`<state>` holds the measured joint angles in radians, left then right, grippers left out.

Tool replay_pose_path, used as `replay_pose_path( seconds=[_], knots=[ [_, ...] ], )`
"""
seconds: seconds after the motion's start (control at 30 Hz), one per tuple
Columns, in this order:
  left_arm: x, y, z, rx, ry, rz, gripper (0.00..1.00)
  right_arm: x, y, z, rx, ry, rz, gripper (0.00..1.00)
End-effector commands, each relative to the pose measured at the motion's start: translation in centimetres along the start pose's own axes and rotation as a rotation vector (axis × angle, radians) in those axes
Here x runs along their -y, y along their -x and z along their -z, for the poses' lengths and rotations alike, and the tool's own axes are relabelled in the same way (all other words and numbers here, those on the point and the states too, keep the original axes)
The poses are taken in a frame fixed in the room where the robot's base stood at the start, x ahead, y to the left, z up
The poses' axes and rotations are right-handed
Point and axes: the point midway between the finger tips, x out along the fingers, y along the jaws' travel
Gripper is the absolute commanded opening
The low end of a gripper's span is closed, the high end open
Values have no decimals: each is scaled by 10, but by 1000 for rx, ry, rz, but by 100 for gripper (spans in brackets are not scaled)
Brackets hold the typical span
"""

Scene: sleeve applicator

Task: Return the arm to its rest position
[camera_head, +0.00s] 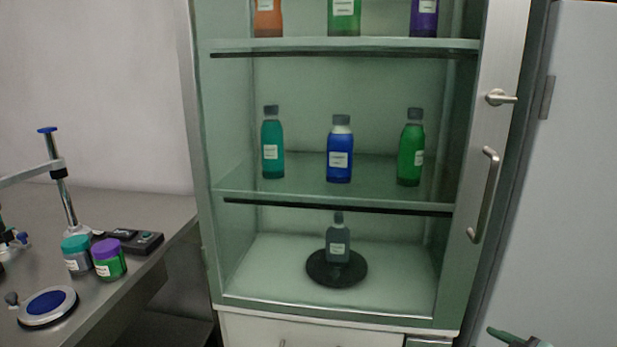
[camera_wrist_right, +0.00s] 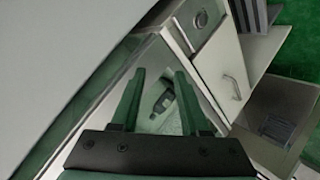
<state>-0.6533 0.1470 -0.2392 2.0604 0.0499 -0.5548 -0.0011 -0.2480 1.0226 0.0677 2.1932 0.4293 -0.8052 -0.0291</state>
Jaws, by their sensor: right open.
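My right gripper (camera_head: 512,338) shows only as a dark green finger at the bottom right edge of the head view, right of the cabinet's lower corner. In the right wrist view my right gripper (camera_wrist_right: 159,75) has its two green fingers spread apart, with nothing held between them. Beyond the fingers a dark bottle (camera_wrist_right: 164,101) is seen at a distance. In the head view a dark grey bottle (camera_head: 338,242) stands upright on a round black disc (camera_head: 318,271) on the cabinet floor. My left gripper is not in view.
The cabinet (camera_head: 330,311) has shelves with several coloured bottles; its handle (camera_head: 484,195) is on the right frame. A steel bench (camera_head: 150,212) at left bears two jars (camera_head: 109,260), a stand and a round blue plate (camera_head: 47,305). The wrist view shows a drawer handle (camera_wrist_right: 233,87).

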Motion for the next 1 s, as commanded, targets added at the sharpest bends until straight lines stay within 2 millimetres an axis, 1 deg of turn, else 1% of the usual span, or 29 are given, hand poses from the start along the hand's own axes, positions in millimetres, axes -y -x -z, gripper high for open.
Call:
replay_pose_path(
  seconds=[0.03, 0.07, 0.1, 0.17, 0.2, 0.27, 0.3, 0.4, 0.5, 0.6, 0.7, 0.73, 0.77, 0.8, 1.0],
  knots=[
    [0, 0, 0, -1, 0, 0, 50, 34, -6, -19, 14, -65, 42, 45],
    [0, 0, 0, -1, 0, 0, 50, 51, -9, -28, 21, -96, 63, 45],
    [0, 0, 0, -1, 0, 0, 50, 75, -11, -39, 30, -136, 88, 45],
    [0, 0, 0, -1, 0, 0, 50, 112, -12, -53, 43, -197, 125, 45],
    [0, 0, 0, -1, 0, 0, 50, 136, -12, -61, 52, -238, 148, 45],
    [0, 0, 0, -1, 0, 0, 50, 173, -9, -71, 66, -298, 182, 45],
    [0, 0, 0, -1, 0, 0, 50, 196, -6, -75, 73, -336, 202, 45],
    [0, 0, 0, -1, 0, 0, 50, 246, 3, -80, 91, -421, 243, 45],
    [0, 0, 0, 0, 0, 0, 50, 288, 13, -78, 104, -495, 275, 45],
    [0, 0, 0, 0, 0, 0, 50, 323, 23, -74, 116, -561, 301, 45],
    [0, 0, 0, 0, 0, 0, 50, 354, 34, -66, 126, -624, 322, 45],
    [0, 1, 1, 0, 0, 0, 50, 360, 37, -62, 128, -641, 327, 45],
    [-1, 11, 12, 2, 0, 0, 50, 346, 43, -56, 126, -628, 318, 45],
    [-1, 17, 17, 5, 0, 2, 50, 340, 46, -52, 128, -625, 315, 45],
    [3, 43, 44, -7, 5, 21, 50, 317, 65, -37, 136, -629, 298, 45]
  ],
)
